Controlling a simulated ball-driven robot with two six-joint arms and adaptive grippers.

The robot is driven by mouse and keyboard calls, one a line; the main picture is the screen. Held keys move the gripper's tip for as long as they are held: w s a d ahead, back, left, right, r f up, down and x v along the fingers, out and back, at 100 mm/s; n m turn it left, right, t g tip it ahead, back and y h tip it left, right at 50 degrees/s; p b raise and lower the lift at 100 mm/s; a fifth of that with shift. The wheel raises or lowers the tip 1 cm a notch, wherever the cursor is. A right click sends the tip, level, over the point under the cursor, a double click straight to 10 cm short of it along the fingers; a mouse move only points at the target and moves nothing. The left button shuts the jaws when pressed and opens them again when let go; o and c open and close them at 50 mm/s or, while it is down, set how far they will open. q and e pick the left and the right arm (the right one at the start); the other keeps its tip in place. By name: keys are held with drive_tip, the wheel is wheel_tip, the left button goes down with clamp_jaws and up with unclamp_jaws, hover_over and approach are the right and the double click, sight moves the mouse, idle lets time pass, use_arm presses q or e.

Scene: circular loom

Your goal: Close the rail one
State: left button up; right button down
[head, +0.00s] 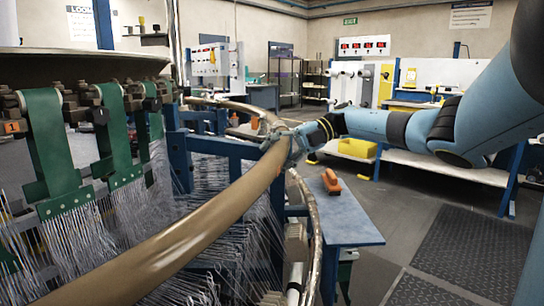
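The rail (190,246) is a long curved tan tube that sweeps from the bottom left up to the middle of the head view, in front of the circular loom. My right gripper (287,139), on the blue arm from the right, is at the far end of this rail section and appears to touch it. Its fingers overlap the rail and are small, so I cannot tell whether they are closed around it. Another curved rail section (232,104) continues behind the gripper around the loom. My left gripper is out of view.
Green straps (47,140) and many thin threads hang on the loom at left. A blue bench (345,221) holds an orange-handled brush (331,181) below my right arm. A yellow bin (357,148) sits on a shelf behind. Floor at right is open, with dark mats (468,251).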

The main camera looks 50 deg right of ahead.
drive_tip(key=c, duration=1)
unclamp_jaws()
drive_tip(key=shift+s+f, duration=0.3)
drive_tip(key=shift+f, duration=0.3)
drive_tip(key=shift+c, duration=0.2)
drive_tip(key=o, duration=0.4)
drive_tip(key=shift+s, duration=0.1)
drive_tip(key=shift+d+r, duration=0.1)
drive_tip(key=shift+r, duration=0.05)
drive_tip(key=shift+d+r, duration=0.1)
drive_tip(key=shift+d+r, duration=0.1)
drive_tip(key=shift+d, duration=0.05)
drive_tip(key=v, duration=1.1)
drive_tip(key=shift+s+d, duration=0.15)
drive_tip(key=shift+s, duration=0.05)
